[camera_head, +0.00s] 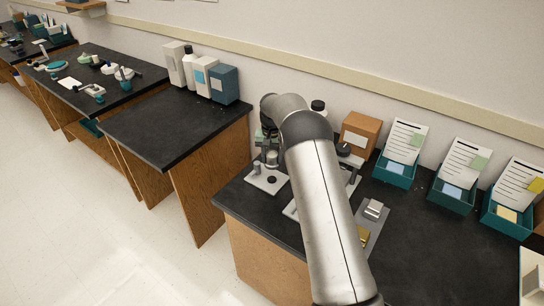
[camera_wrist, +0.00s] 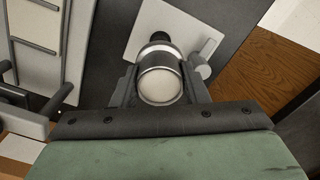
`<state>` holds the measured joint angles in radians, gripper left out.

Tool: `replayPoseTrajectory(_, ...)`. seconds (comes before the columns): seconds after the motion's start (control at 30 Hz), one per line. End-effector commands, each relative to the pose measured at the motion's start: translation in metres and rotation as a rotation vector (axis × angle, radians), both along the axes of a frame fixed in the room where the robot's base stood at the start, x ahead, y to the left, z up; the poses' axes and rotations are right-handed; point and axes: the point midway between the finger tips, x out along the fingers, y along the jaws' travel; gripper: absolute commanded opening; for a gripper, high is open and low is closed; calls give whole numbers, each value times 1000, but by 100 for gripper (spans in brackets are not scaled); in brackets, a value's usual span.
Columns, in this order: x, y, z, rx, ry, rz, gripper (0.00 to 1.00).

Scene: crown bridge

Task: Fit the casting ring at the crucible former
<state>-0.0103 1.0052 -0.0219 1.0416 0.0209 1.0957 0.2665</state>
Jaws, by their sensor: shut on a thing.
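The casting ring is a silvery metal cylinder (camera_wrist: 160,82) with a pale end face, seen end-on between my fingers in the wrist view. My gripper (camera_wrist: 160,88) is shut on it. In the head view the ring (camera_head: 271,157) shows small below my gripper, partly hidden by my arm, and looks upright above a light plate (camera_head: 258,183). A dark round piece on that plate, likely the crucible former (camera_head: 271,180), shows just in front of the ring. In the wrist view a dark round piece (camera_wrist: 160,37) shows just past the ring's rim; the ring appears apart from it.
A short grey post (camera_wrist: 201,72) stands on the plate close beside my finger. A rack with rods (camera_wrist: 35,45) lies at left in the wrist view. A brown box (camera_head: 360,132) and teal trays (camera_head: 395,172) stand behind and right. A metal block (camera_head: 374,208) lies on the bench.

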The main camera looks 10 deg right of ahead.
Motion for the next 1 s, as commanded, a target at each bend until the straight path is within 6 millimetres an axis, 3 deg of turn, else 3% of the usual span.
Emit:
replayPoseTrajectory(0.27,-1,0,-10,0,0,0,14)
replayPoseTrajectory(0.7,-1,0,-51,0,-1,1,14)
replayPoseTrajectory(1.0,-1,0,-58,-1,-2,1,14)
